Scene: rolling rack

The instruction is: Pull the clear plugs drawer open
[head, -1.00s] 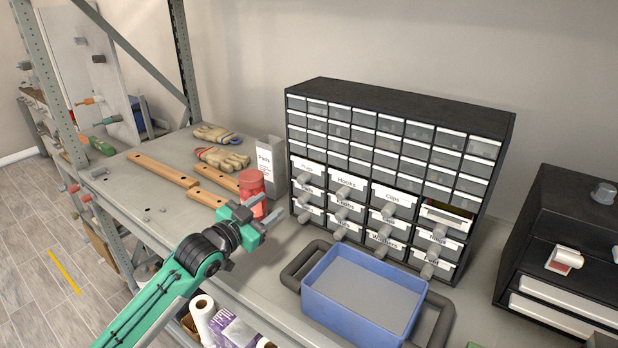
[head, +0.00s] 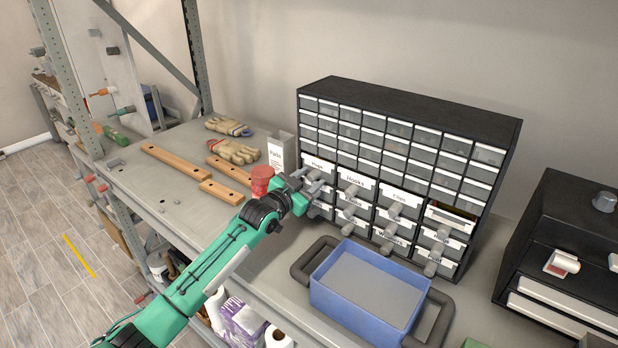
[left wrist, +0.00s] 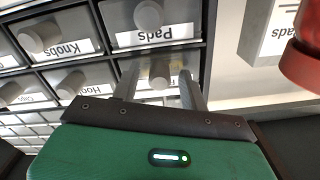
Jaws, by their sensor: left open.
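The plugs drawer (head: 318,165) is at the left end of the top row of large labelled drawers in the black cabinet and looks closed. Its label is partly hidden in the left wrist view. My left gripper (head: 314,184) is in front of this drawer, coming from the left. In the left wrist view, which is upside down, the open fingers (left wrist: 160,88) stand on either side of the drawer's round knob (left wrist: 160,77), with gaps beside it. The pads drawer (left wrist: 152,22) is adjacent. My right gripper is out of view.
A blue tray (head: 372,328) sits in front of the cabinet (head: 420,112). A red-lidded jar (head: 262,177) and a white box (head: 281,150) stand close to my left gripper. Gloves (head: 232,151) and wooden bars lie further left. One drawer (head: 452,216) at the right looks slightly open.

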